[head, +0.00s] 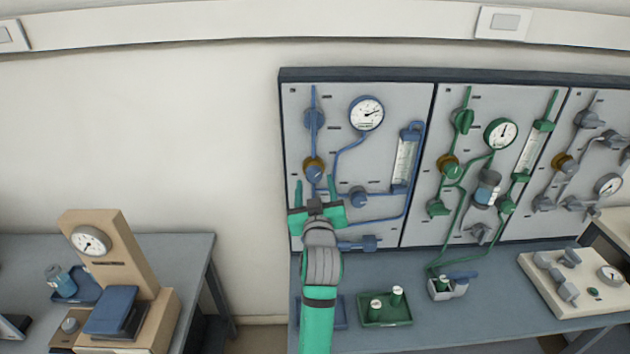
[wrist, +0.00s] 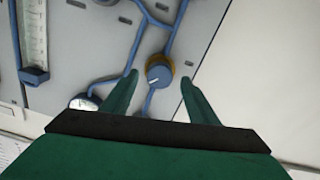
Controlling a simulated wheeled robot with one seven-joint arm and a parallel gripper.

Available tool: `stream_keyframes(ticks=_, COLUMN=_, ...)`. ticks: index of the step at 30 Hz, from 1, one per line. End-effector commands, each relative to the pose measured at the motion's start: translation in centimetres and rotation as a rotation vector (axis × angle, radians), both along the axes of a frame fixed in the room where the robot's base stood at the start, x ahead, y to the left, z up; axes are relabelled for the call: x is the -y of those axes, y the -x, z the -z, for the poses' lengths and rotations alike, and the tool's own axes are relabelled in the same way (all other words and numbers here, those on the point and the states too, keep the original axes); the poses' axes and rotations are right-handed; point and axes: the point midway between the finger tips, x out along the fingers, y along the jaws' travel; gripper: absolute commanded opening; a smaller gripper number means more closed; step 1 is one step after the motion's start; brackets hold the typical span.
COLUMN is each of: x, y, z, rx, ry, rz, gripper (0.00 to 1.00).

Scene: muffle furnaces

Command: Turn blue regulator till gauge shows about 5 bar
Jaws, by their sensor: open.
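The blue regulator (head: 314,172) is a round blue knob with a brass-coloured collar on the left panel. In the wrist view the regulator (wrist: 158,74) shows a white mark on its face and lies between the two fingertips in the picture. My gripper (head: 315,183) is open, its green fingers pointing at the panel on either side of the knob; the wrist view shows the gripper (wrist: 160,78) too. I cannot tell whether the fingers touch it. The blue-rimmed gauge (head: 366,113) is above right; its needle points right and slightly up, the numbers too small to read.
A blue valve (head: 314,118) sits above the regulator, another blue valve (head: 358,196) to its lower right. A flowmeter (head: 404,160) stands farther right. Green (head: 450,166) and grey panels continue rightward. A green tray (head: 385,310) with small containers lies on the bench below.

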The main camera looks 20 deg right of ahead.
Motion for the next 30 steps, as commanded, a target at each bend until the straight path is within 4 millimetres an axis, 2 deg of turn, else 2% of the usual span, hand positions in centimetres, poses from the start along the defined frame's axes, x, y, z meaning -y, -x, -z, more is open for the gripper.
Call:
stream_keyframes(ticks=3, x=0.4, y=-1.5, z=0.0, rx=0.001, ry=-0.002, rz=0.0, gripper=0.54)
stream_keyframes(ticks=7, x=0.7, y=-2.5, z=0.0, rx=-0.001, ry=-0.001, rz=0.0, gripper=0.54)
stream_keyframes(ticks=18, x=1.1, y=-2.8, z=0.0, rx=0.001, ry=-0.001, rz=0.003, gripper=0.54)
stream_keyframes(ticks=23, x=1.2, y=-2.8, z=0.0, rx=0.0, ry=-0.001, rz=0.004, gripper=0.16)
stream_keyframes(ticks=24, x=1.2, y=-2.8, z=0.0, rx=0.0, ry=-0.001, rz=0.004, gripper=0.13)
stream_keyframes(ticks=30, x=1.1, y=-2.8, z=0.0, rx=0.011, ry=-0.039, rz=0.004, gripper=0.13)
